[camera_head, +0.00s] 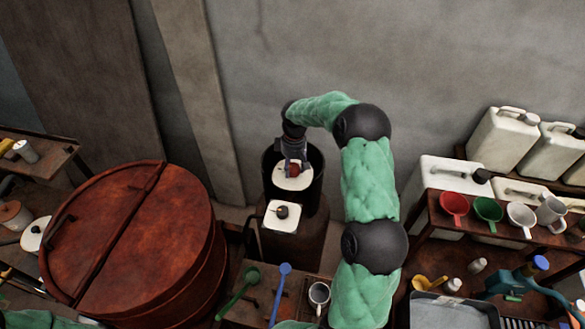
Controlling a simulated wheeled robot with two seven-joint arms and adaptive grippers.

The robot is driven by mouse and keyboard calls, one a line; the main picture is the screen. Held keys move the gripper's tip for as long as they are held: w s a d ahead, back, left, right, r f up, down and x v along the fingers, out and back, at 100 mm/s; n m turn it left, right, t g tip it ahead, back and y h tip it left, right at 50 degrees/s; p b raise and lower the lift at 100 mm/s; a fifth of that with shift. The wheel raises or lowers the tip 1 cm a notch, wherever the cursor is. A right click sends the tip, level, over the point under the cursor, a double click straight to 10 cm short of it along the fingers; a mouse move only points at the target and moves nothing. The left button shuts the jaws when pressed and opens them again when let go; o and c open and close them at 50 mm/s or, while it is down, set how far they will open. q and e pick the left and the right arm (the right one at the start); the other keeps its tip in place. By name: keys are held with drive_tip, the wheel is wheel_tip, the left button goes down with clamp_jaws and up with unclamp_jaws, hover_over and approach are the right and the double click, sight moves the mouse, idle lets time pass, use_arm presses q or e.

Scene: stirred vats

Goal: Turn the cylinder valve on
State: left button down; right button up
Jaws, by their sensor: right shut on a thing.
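The cylinder valve has a small red-brown knob (294,170), seen above a pale round top (294,183) inside a dark open collar (268,172) near the wall. My right gripper (292,163) reaches down into this collar from above and is shut on the knob. The fingers cover part of the knob, so its turn position cannot be told. My left gripper is out of view.
A white square container with a dark cap (282,216) stands just in front of the collar. A large rust-red lidded vat (130,235) is at left.

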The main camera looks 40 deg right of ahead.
sight(295, 166)
drive_tip(key=shift+s+a+f+n, duration=0.1)
drive_tip(key=shift+s+f+n, duration=0.3)
drive_tip(key=shift+n, duration=0.6)
drive_tip(key=o, duration=1)
drive_tip(key=shift+o, duration=0.7)
drive_tip(key=shift+d+r, duration=0.2)
drive_tip(key=shift+d, duration=0.05)
drive_tip(key=shift+w+r, duration=0.2)
wheel_tip(295, 166, up, 12)
drive_tip(key=shift+d+f, duration=0.2)
drive_tip(key=shift+f, duration=0.05)
